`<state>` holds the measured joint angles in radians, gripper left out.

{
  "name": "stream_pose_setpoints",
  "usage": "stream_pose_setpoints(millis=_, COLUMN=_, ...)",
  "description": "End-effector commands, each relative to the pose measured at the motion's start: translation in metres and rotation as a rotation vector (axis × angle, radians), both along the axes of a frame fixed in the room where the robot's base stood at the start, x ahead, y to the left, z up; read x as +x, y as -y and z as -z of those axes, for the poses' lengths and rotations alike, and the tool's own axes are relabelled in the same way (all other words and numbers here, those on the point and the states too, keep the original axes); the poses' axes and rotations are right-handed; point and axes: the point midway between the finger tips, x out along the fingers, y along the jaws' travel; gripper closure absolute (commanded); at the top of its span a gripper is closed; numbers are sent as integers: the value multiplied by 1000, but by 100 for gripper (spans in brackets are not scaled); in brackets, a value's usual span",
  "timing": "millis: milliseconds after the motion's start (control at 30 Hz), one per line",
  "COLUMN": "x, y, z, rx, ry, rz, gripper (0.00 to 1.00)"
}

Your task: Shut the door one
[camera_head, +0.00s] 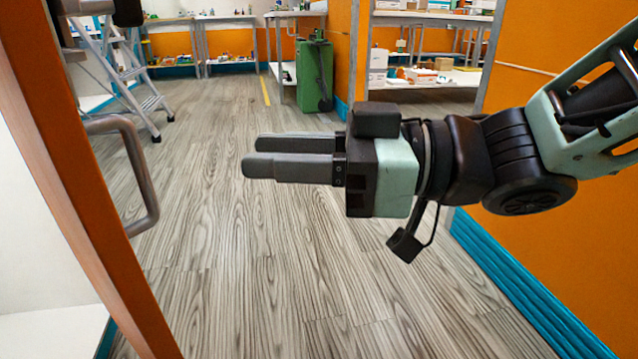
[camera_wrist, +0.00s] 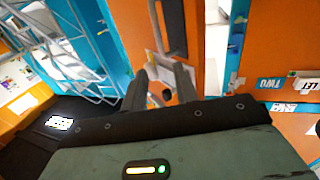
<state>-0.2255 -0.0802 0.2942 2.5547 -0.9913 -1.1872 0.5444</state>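The orange door (camera_head: 62,190) stands open at the left of the head view, seen nearly edge-on. Its grey metal bar handle (camera_head: 140,180) sticks out to the right, towards my gripper. No number shows on this door here. My gripper (camera_head: 248,154) is in the middle of the head view, level and pointing left at the handle, with a clear gap between them. In the wrist view its two fingers (camera_wrist: 161,75) stand apart with nothing between them. A grey bar, which looks like the handle (camera_wrist: 172,28), shows beyond the fingertips.
A white interior (camera_head: 40,230) shows left of the door. A stepladder (camera_head: 125,75) stands behind it. An orange wall (camera_head: 570,230) with blue skirting is at the right. A green bin (camera_head: 314,75) and shelves are far back. The wooden floor (camera_head: 270,270) is clear.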

Motion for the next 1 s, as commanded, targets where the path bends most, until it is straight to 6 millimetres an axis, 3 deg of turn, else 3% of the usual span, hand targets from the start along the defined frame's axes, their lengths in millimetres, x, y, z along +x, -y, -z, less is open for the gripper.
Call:
stream_pose_setpoints(millis=300, x=-4, y=29, z=2, rx=-1, ry=2, rz=3, gripper=70)
stream_pose_setpoints(millis=733, x=-4, y=31, z=-1, rx=-4, ry=-1, rz=6, gripper=70)
stream_pose_setpoints(millis=867, x=11, y=31, z=-7, rx=-43, ry=-1, rz=91, gripper=70)
stream_pose_setpoints(millis=1000, x=48, y=37, z=-10, rx=-172, ry=-27, rz=303, gripper=70)
